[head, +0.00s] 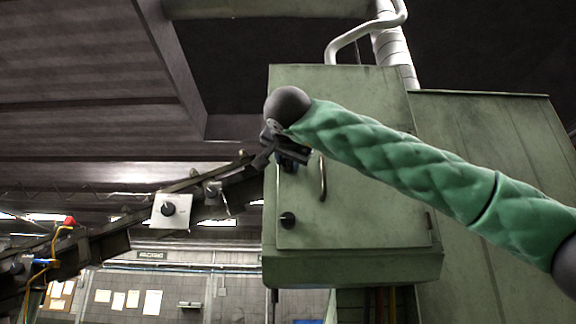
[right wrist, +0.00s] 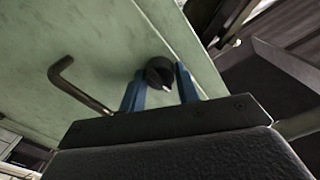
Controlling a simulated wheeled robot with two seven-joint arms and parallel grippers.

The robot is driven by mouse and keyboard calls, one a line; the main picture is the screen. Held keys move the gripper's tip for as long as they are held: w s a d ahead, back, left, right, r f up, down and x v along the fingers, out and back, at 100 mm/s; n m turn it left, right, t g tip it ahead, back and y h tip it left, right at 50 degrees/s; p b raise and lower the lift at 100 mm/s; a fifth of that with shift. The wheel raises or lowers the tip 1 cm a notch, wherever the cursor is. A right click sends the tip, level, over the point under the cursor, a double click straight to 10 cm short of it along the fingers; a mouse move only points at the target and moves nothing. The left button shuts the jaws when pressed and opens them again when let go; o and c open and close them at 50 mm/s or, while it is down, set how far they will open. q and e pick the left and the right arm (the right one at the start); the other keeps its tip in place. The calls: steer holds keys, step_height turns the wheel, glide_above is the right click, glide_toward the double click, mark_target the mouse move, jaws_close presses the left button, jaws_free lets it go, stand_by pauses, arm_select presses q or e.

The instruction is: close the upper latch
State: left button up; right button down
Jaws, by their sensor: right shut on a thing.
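The upper latch is a round black knob with a pale mark, seen in the right wrist view (right wrist: 160,72) on the pale green cabinet door. My right gripper (right wrist: 160,84) has its blue fingers on either side of this knob and is shut on it. In the head view my right gripper (head: 289,161) is at the upper left edge of the door (head: 375,205), and it hides most of the upper latch there. The lower latch (head: 288,220), a similar black knob, is below it on the same door edge. My left gripper is not in view.
A bent metal door handle (head: 322,178) stands out just right of the latches; it also shows in the right wrist view (right wrist: 80,88). A dark sloping rail with a grey switch box (head: 171,210) lies to the left. A white pipe (head: 350,35) rises above the cabinet.

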steer(key=n+p, duration=0.3)
steer(key=n, duration=0.1)
steer(key=shift+n+p, duration=0.4)
steer(key=n+p, duration=0.4)
steer(key=n, duration=0.1)
steer(key=shift+p, duration=0.4)
steer(key=c, duration=0.8)
jaws_free()
steer(key=shift+c, duration=0.2)
